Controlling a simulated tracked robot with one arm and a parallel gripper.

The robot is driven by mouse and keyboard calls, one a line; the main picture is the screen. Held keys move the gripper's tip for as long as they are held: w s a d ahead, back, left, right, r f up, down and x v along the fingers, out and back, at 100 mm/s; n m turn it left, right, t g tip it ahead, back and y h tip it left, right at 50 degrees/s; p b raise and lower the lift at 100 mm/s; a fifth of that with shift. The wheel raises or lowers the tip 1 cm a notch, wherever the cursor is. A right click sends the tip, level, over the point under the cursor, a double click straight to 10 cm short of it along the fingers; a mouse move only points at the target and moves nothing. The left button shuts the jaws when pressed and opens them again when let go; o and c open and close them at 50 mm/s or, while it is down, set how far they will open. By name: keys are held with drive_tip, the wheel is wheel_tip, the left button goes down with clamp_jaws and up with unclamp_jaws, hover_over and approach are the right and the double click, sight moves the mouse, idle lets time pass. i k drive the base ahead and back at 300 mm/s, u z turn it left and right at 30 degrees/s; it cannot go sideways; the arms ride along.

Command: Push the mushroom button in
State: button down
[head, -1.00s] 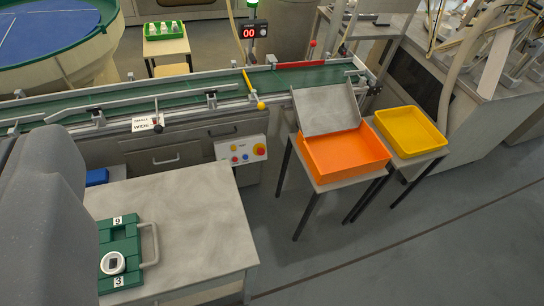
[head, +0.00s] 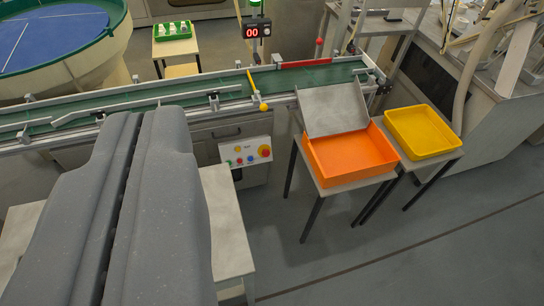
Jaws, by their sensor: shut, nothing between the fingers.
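The red mushroom button (head: 264,151) sits on a yellow base at the right end of a white control panel (head: 245,153) below the conveyor. Several smaller coloured buttons are to its left on the panel. My gripper (head: 137,115) is large and grey in the left foreground, its two fingers shut together with a dark seam between them and nothing held. Its tips appear to the left of the panel, apart from it in the picture. The button is fully visible.
My gripper hides most of the grey table (head: 229,235). The green conveyor (head: 170,98) runs behind the panel. An orange bin (head: 345,158) and a yellow tray (head: 422,130) stand on small tables to the right. Floor between the grey table and bins is clear.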

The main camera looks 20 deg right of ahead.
sight(265, 152)
drive_tip(key=z, duration=0.05)
drive_tip(key=i, duration=0.95)
drive_tip(key=u, duration=0.1)
